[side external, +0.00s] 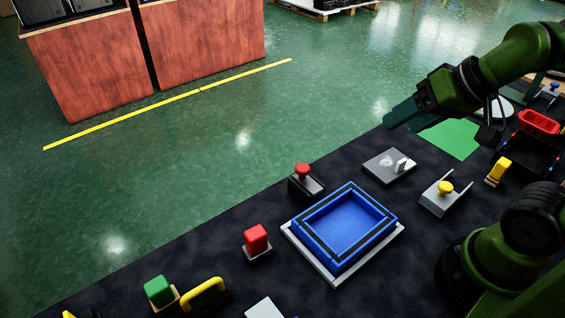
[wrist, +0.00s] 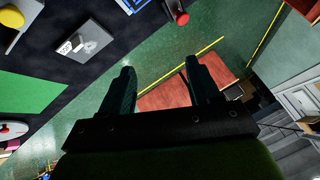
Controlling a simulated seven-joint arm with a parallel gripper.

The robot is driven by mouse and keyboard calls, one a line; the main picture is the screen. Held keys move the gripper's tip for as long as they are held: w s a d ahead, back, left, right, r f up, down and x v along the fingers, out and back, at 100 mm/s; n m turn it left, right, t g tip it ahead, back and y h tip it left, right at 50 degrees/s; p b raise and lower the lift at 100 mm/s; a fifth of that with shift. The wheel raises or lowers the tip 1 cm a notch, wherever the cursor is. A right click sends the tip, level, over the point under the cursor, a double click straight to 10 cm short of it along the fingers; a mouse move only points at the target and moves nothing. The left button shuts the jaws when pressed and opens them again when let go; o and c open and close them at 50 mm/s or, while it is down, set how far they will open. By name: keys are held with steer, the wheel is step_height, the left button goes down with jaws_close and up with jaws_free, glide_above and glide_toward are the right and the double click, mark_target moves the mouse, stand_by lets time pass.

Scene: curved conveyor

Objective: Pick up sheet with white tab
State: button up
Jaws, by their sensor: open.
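The sheet with the white tab (side external: 378,169) is a flat grey plate lying on the dark table, with an upright white tab (side external: 403,165) near its right edge. The sheet also shows in the wrist view (wrist: 72,47), at the upper left. My gripper (side external: 393,118) is above and behind the sheet, near the table's far edge, tilted and pointing left over the green floor. In the wrist view the two fingers (wrist: 160,67) are apart with nothing between them. The gripper does not touch the sheet.
A green mat (side external: 454,138) lies right of the sheet. A red-knobbed black block (side external: 304,187) stands to its left, a blue tray (side external: 343,228) in front, and a grey fixture with a yellow knob (side external: 438,200) at the front right. The space above the sheet is clear.

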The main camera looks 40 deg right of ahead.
steer(key=w+d+f+g+h, duration=0.1)
steer(key=w+d+f+g, duration=0.25)
steer(key=d, duration=0.25)
steer(key=n+g, duration=0.4)
glide_above(402, 160)
step_height(402, 160, down, 3)
steer(key=shift+t+h, duration=0.25)
steer(key=shift+h, duration=0.15)
step_height(402, 160, down, 16)
steer(key=shift+r, duration=0.2)
